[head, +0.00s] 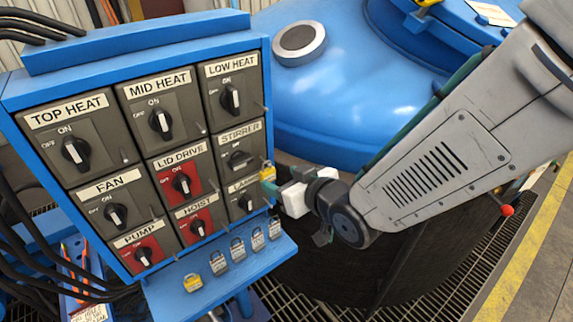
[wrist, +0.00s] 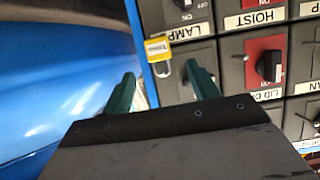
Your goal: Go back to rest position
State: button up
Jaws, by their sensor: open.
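My gripper (head: 270,186) is beside the right edge of the blue switch panel (head: 266,75), near the STIRRER switch (head: 240,160) and the LAMP switch (head: 246,203). In the wrist view its two teal fingers (wrist: 163,88) stand apart with nothing held between them. A yellow padlock (head: 267,171) hangs at the right edge of the STIRRER unit, just above the LAMP label. In the wrist view, where the panel appears upside down, the padlock (wrist: 158,49) is just beyond the open fingers. Its gap to the fingertips is hard to judge.
One yellow padlock (head: 192,283) and several grey padlocks (head: 237,250) are on the blue shelf (head: 225,283) below the panel. A large blue furnace lid (head: 335,95) lies behind my arm. Black cables (head: 30,265) run at left. Grating (head: 450,285) covers the floor.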

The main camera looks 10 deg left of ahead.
jog(key=s+d+f+g+h, duration=0.2)
jog(key=d+f+h, duration=0.15)
jog(key=f, duration=0.25)
jog(key=s+d+r+m+g+h, duration=0.25)
jog(key=d+h, duration=0.25)
jog(key=d, duration=0.7)
jog(key=s+d+r+m, duration=0.2)
jog(key=s+d+r, duration=0.2)
jog(key=d, duration=0.3)
jog(key=s+d+r+m+g+h, duration=0.1)
jog(key=s+d+r+m, duration=0.2)
jog(key=d+r, duration=0.3)
jog(key=s+d+r+m+g+h, duration=0.1)
jog(key=s+d+r+m, duration=0.1)
jog(key=s+d+r, duration=0.3)
jog(key=shift+s+d+m, duration=0.35)
jog(key=shift+s+d, duration=0.25)
jog(key=shift+d, duration=1.7)
jog(key=shift+g, duration=0.25)
